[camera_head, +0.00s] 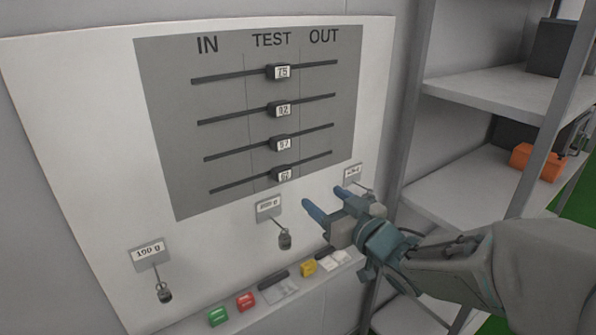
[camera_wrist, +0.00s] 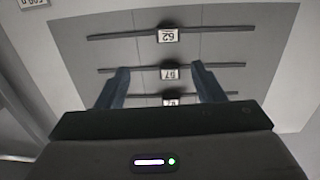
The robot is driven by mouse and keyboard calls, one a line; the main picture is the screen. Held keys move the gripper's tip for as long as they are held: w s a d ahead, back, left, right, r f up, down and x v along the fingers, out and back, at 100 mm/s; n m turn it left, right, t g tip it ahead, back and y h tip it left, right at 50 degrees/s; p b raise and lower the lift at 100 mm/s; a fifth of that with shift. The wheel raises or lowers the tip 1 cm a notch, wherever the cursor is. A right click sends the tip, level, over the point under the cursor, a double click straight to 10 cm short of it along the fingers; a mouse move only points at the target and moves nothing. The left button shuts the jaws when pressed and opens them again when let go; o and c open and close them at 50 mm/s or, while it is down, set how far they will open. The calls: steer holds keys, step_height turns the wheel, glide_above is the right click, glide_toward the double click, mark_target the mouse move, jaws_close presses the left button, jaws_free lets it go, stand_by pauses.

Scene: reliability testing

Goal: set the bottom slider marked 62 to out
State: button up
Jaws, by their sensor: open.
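The bottom slider marked 62 (camera_head: 285,175) is a small dark block with a white number label. It sits mid-track in the TEST column, between IN on the left and OUT on the right. In the wrist view the panel appears upside down, and slider 62 (camera_wrist: 168,35) is the topmost one, clear of the fingers. My gripper (camera_head: 325,198) is open and empty, right of and below slider 62, in front of the panel. In the wrist view my gripper's fingertips (camera_wrist: 160,68) appear on either side of the slider marked 67 (camera_wrist: 171,74), with no visible contact.
The other sliders, such as the top one (camera_head: 281,72), also sit in the TEST column. A shelf rack (camera_head: 480,90) stands at right.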

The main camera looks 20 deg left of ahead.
mark_target(285, 171)
steer(key=shift+y, duration=0.4)
steer(key=x, duration=0.4)
steer(key=p+x, duration=0.1)
steer(key=x, duration=0.4)
steer(key=p+x, duration=0.1)
steer(key=x, duration=0.4)
steer(key=shift+s+a, duration=0.4)
